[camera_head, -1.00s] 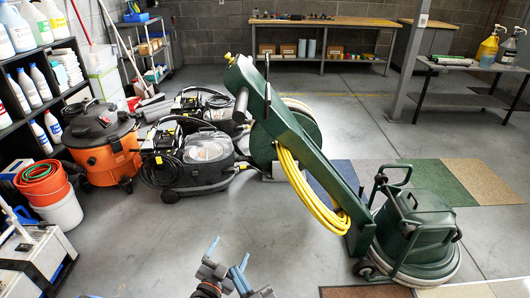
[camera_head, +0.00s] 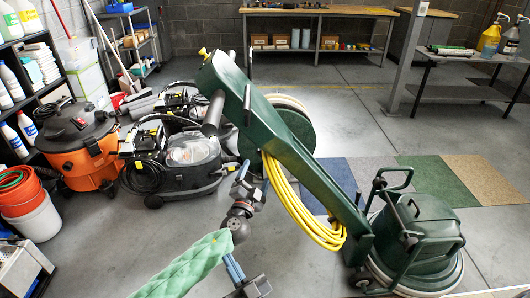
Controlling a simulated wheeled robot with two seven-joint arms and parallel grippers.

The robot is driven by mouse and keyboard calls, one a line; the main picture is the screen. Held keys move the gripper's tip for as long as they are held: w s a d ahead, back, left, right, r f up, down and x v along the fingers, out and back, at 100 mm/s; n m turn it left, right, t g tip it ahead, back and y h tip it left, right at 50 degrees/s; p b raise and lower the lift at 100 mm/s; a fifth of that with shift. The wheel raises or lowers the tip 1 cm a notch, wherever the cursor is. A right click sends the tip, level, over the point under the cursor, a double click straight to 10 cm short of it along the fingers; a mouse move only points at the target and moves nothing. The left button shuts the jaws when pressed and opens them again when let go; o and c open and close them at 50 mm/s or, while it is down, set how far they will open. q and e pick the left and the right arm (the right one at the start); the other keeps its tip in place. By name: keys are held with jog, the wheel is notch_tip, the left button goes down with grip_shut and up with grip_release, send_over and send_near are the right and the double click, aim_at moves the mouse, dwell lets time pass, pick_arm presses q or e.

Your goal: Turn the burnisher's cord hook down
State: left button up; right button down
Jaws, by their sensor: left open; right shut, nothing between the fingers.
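The green burnisher (camera_head: 310,178) leans with its long handle shaft slanting up to the left and its round base (camera_head: 418,240) on the floor at right. A yellow cord (camera_head: 300,205) hangs in loops along the shaft's underside. A thin upright green piece (camera_head: 247,104) stands out near the upper shaft; it may be the cord hook, but I cannot tell surely. What holds the cord's upper loop is not clear. My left gripper (camera_head: 249,180) is open and empty, left of the cord and below the upper shaft. My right gripper (camera_head: 238,272) is shut and empty, lower at the bottom edge.
Black wet vacuums (camera_head: 190,160) and an orange vacuum (camera_head: 78,150) stand at left, near a bottle shelf (camera_head: 40,90). Red and white buckets (camera_head: 30,205) are at the left edge. A workbench (camera_head: 320,14) is at the back. Carpet tiles (camera_head: 440,180) lie behind the burnisher.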

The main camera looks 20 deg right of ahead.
aim_at(262, 156)
pick_arm(q)
jog(key=shift+r+x, duration=0.1)
jog(key=shift+x, duration=2.05)
jog(key=shift+r+x, duration=0.15)
jog(key=shift+x, duration=1.95)
pick_arm(e)
jog(key=shift+w+f+g, duration=0.15)
jog(key=shift+f+g, duration=0.15)
jog(key=shift+f, duration=0.6)
